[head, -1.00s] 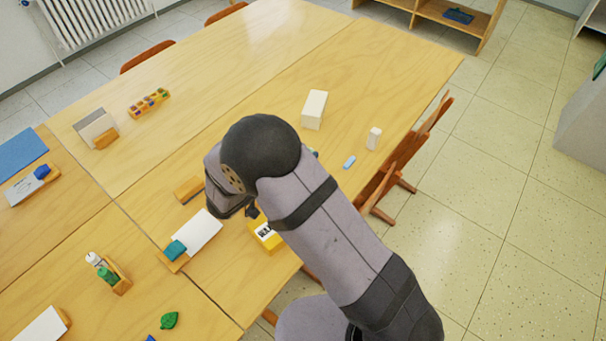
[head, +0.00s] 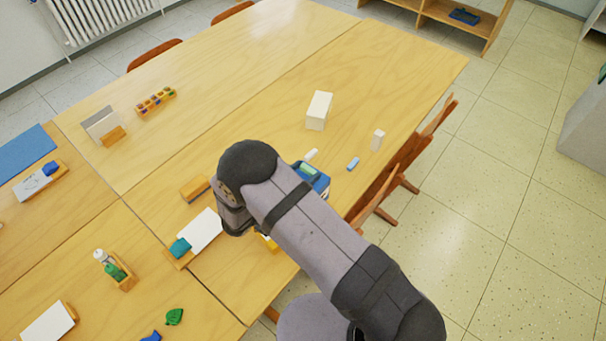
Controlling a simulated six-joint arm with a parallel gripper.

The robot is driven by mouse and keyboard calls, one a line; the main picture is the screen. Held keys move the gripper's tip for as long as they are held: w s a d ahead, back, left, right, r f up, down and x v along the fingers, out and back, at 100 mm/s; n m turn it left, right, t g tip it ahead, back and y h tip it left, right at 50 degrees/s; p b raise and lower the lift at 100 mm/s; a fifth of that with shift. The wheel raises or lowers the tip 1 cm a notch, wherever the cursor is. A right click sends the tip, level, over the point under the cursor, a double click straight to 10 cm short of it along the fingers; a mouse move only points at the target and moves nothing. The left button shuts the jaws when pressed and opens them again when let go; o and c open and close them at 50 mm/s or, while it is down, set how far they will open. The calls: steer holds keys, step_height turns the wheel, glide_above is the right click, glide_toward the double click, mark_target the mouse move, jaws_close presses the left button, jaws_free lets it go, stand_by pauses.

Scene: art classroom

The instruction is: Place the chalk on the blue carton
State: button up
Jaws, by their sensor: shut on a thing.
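The blue carton (head: 322,183) stands on the table just behind my arm, its lower left part hidden by the arm. A green patch shows on its top. A small white piece (head: 311,154) and a small light blue piece (head: 353,163) lie near it; either could be chalk, but they are too small to tell. My gripper (head: 233,226) is left of the carton, above the table near the white paper, apart from the carton. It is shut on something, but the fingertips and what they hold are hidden.
A yellow box (head: 268,242) is mostly hidden below my arm. White paper with a teal thing (head: 180,247) and a wooden block (head: 195,188) lie left.

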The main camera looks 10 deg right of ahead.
steer(key=shift+f, duration=0.7)
steer(key=shift+f, duration=0.15)
steer(key=o, duration=1)
steer(key=shift+o, duration=0.2)
steer(key=shift+r, duration=0.25)
steer(key=b+v, duration=0.4)
steer(key=v, duration=0.8)
